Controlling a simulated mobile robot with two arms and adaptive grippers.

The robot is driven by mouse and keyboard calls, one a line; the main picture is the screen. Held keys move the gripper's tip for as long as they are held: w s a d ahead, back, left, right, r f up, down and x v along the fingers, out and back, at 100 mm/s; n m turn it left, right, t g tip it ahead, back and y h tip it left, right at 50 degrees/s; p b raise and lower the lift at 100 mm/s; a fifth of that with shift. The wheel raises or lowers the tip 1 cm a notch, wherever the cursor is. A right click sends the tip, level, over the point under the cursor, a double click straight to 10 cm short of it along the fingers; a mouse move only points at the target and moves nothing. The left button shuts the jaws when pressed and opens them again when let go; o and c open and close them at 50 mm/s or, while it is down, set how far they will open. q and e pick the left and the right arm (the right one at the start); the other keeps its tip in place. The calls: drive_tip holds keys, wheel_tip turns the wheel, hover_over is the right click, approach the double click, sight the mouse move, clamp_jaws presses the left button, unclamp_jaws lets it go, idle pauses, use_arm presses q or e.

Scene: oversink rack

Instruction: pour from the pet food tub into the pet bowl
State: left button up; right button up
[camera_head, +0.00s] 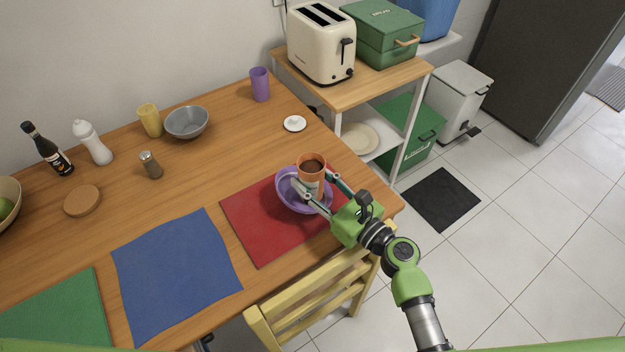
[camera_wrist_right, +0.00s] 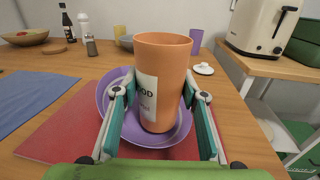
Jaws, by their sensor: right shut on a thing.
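The orange pet food tub (camera_head: 309,173) has a white label and dark contents showing through its open top. It also shows in the right wrist view (camera_wrist_right: 172,75), about upright. My right gripper (camera_head: 317,191) is shut on the tub, one finger on each side. The purple pet bowl (camera_head: 289,204) sits on the red placemat (camera_head: 253,222). It shows behind and around the tub's lower part in the right wrist view (camera_wrist_right: 112,92). The tub is over the bowl; I cannot tell how much gap lies between them. The bowl's inside is partly hidden. My left gripper is out of view.
A grey bowl (camera_head: 186,123), yellow cup (camera_head: 150,121) and purple cup (camera_head: 260,84) stand along the table's back. A small white lidded item (camera_head: 294,124) lies behind the red mat. A yellow chair (camera_head: 312,300) is at the front edge. A toaster (camera_head: 321,43) stands on the side shelf.

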drive_tip(key=shift+d, duration=0.1)
drive_tip(key=shift+r+p, duration=0.15)
drive_tip(key=shift+p, duration=0.3)
drive_tip(key=n+h+p, duration=0.1)
drive_tip(key=n+p, duration=0.1)
drive_tip(key=p, duration=0.1)
drive_tip(key=d+n+g+h+p, duration=0.1)
drive_tip(key=n+p, duration=0.1)
drive_tip(key=p, duration=0.1)
drive_tip(key=d+n+h+p, duration=0.1)
drive_tip(key=p, duration=0.3)
drive_tip(key=shift+w+d+f+n+g, duration=0.25)
drive_tip(key=shift+n+g, duration=0.05)
drive_tip(key=shift+n, duration=0.1)
drive_tip(key=n+h+p, duration=0.1)
drive_tip(key=p, duration=0.2)
drive_tip(key=r+n+p, duration=0.1)
drive_tip(key=p, duration=0.2)
drive_tip(key=shift+d+h, duration=0.2)
drive_tip(key=shift+h, duration=0.2)
drive_tip(key=shift+w+d+f+n+h+p, duration=0.15)
drive_tip(key=shift+n+h+p, duration=0.2)
drive_tip(key=shift+p, duration=0.4)
drive_tip(key=shift+r+n+h+p, duration=0.5)
drive_tip(key=shift+n+p, duration=0.25)
drive_tip(key=shift+p, duration=1.25)
idle(2.3)
